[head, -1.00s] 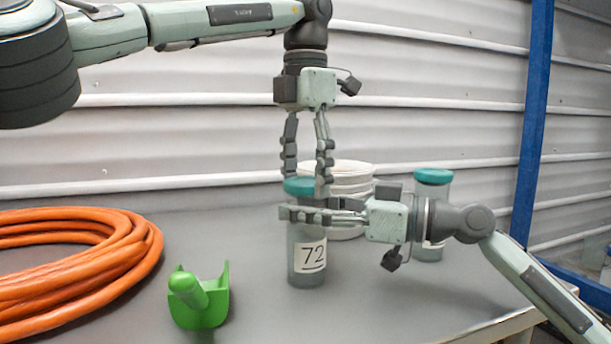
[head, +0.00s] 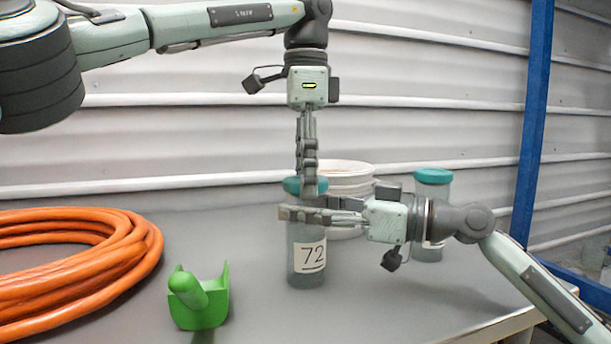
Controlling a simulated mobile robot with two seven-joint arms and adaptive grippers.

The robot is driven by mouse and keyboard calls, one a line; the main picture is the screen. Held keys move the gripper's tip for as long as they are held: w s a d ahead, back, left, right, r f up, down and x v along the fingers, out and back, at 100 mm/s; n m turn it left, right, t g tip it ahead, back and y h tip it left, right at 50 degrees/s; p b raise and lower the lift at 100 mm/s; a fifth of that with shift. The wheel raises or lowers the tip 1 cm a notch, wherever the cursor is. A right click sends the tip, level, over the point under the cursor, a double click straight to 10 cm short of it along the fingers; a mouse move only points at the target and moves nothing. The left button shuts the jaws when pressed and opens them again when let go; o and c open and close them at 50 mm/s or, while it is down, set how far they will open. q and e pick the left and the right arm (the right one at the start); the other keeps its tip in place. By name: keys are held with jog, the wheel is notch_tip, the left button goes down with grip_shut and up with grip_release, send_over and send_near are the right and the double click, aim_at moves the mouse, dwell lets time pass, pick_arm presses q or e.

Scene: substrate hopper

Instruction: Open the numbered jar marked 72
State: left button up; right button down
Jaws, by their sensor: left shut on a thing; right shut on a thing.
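The jar marked 72 (head: 306,262) stands upright on the grey table, with its label facing me. Its teal lid (head: 291,186) is on top, partly covered by fingers. My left gripper (head: 308,190) points straight down from above and is shut on the lid, its fingers seen edge-on in line with each other. My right gripper (head: 290,213) comes in level from the right and is shut on the jar's upper body just below the lid. Whether the lid is loose from the jar cannot be told.
A second teal-lidded jar (head: 431,251) stands to the right, behind my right wrist. A white tub (head: 350,182) is behind the jar. A green scoop (head: 199,303) lies front left, beside a coiled orange hose (head: 85,268). A blue post (head: 533,120) rises at right.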

pick_arm(q)
jog(key=n, duration=0.5)
jog(key=o, duration=1.3)
